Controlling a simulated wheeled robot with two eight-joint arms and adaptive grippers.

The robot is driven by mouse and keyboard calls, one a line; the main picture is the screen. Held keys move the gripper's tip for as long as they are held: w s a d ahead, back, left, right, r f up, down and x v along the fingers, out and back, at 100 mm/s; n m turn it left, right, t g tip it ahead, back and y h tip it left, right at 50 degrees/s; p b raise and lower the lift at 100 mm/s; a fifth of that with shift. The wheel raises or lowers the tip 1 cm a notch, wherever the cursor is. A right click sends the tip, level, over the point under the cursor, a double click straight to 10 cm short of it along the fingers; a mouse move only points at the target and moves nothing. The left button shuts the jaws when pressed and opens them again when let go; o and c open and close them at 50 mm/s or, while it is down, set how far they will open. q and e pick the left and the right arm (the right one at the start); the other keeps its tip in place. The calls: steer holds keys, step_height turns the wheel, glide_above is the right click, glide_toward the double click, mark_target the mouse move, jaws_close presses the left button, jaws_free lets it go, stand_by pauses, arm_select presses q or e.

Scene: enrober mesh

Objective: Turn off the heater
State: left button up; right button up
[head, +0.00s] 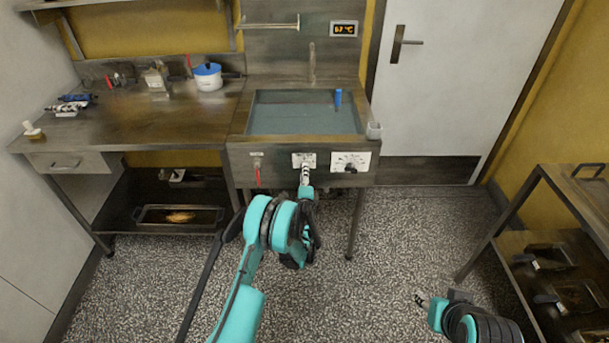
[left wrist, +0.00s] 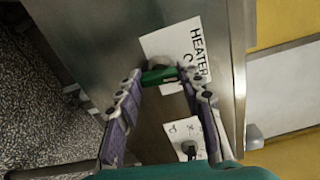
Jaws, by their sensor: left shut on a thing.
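The heater label (head: 298,156) is white and sits in the middle of the sink unit's front panel. In the left wrist view the heater label (left wrist: 197,50) reads "HEATER", with its lower text partly hidden. A green heater switch (left wrist: 158,76) sticks out at this label. My left gripper (head: 306,174) is at the panel, its fingers shut on the switch; the left gripper also shows in the left wrist view (left wrist: 161,80). The switch is hidden in the head view. My right gripper (head: 424,300) hangs low over the floor at the right, away from the panel.
The display (head: 344,29) above the sink basin (head: 270,97) reads about 67 °C. A dial plate (head: 361,160) is right of the heater label, and a red handle (head: 258,176) is left. A shelf rack (head: 541,178) stands at the right. The floor between is clear.

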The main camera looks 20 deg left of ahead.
arm_select(q)
steer(key=shift+n, duration=0.6)
steer(key=o, duration=1.2)
steer(key=shift+c, duration=0.2)
steer(key=shift+r, duration=0.1)
